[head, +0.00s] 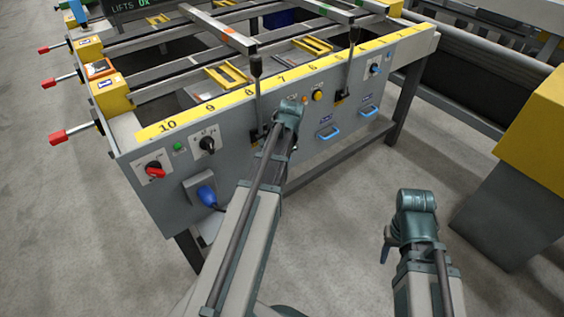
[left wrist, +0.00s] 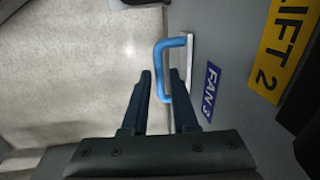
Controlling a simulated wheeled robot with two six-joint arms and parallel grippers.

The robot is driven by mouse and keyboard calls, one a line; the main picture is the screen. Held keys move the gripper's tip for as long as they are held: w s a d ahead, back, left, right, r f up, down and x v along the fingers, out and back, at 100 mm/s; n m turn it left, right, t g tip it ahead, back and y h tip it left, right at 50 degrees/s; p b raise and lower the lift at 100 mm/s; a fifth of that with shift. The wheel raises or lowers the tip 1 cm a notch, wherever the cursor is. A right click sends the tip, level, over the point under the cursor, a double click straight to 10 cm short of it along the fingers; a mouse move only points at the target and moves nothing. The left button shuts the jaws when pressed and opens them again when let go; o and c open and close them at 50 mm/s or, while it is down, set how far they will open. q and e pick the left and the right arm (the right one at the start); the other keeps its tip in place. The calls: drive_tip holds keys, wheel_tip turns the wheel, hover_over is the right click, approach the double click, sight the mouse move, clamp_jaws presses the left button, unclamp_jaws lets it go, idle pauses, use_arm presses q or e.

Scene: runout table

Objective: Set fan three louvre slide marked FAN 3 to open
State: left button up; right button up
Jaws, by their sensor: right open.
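The FAN 3 slide has a blue handle (left wrist: 160,62) on a pale plate, beside a blue FAN 3 label (left wrist: 211,92) in the left wrist view. My left gripper (left wrist: 160,76) is open, with one finger on each side of the handle's bar; contact cannot be told. In the head view my left arm reaches the front panel (head: 225,173) and hides this handle; its fingers are mostly hidden there too. My right gripper (head: 387,246) is open and empty, over the floor away from the panel.
Two similar blue handles (head: 328,133) (head: 369,112) sit farther right on the panel. Tall levers (head: 257,95) (head: 349,70) rise close to my left arm. A yellow LIFT 2 label (left wrist: 284,45) is near the slide. A red knob (head: 155,169) and blue plug (head: 207,195) are left.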

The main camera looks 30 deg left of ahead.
use_arm(q)
drive_tip(key=shift+c, duration=0.2)
clamp_jaws()
idle(1.1)
